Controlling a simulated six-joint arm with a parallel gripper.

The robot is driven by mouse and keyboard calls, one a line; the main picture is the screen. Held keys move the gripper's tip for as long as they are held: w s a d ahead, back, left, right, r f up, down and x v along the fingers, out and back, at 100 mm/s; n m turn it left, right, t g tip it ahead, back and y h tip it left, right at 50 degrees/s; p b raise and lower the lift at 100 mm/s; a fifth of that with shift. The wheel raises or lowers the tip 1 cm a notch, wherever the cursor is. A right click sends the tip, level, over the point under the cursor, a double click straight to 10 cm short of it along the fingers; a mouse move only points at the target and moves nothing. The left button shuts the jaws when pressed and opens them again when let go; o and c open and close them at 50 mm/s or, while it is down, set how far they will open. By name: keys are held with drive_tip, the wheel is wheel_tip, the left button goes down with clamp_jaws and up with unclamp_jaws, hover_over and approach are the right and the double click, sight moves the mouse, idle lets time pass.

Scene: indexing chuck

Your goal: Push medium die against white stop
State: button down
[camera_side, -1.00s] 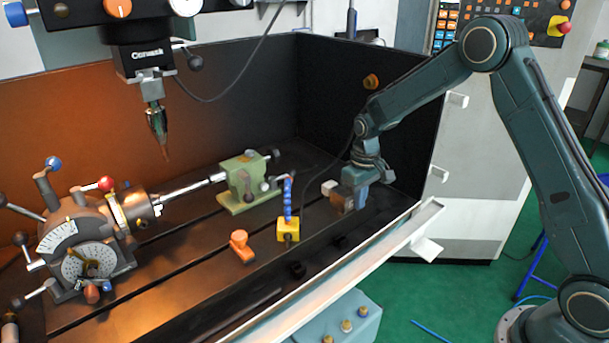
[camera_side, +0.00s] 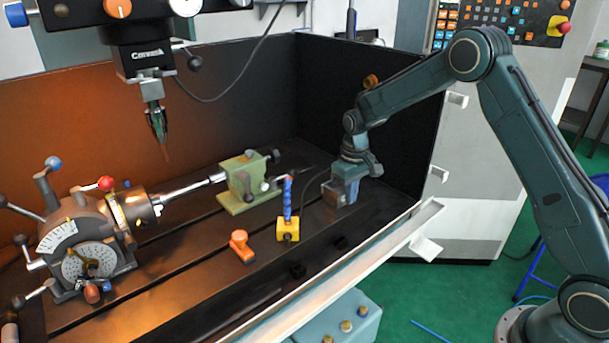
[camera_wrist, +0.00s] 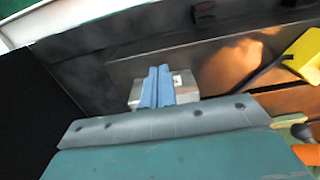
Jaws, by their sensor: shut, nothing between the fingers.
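My gripper (camera_side: 336,197) is low over the right end of the machine bed in the side view. Its two blue fingers (camera_wrist: 158,86) are together, with nothing between them, in the wrist view. A pale block (camera_wrist: 185,86) with small dark marks shows behind and beside the fingers there. I cannot tell whether it is the medium die or the white stop, nor whether the fingers touch it. In the side view the gripper covers that spot, and I cannot make out the die and the stop as separate things.
A yellow block with a blue upright hose (camera_side: 288,228) stands left of my gripper, and it also shows in the wrist view (camera_wrist: 304,58). An orange piece (camera_side: 241,246) and a green tailstock (camera_side: 246,184) are further left. The dark enclosure wall (camera_side: 402,150) is close on the right.

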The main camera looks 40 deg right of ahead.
drive_tip(key=shift+w, duration=0.15)
drive_tip(key=shift+s, duration=0.7)
wheel_tip(320, 180, up, 10)
drive_tip(key=s, duration=0.3)
drive_tip(key=c, duration=2.2)
unclamp_jaws()
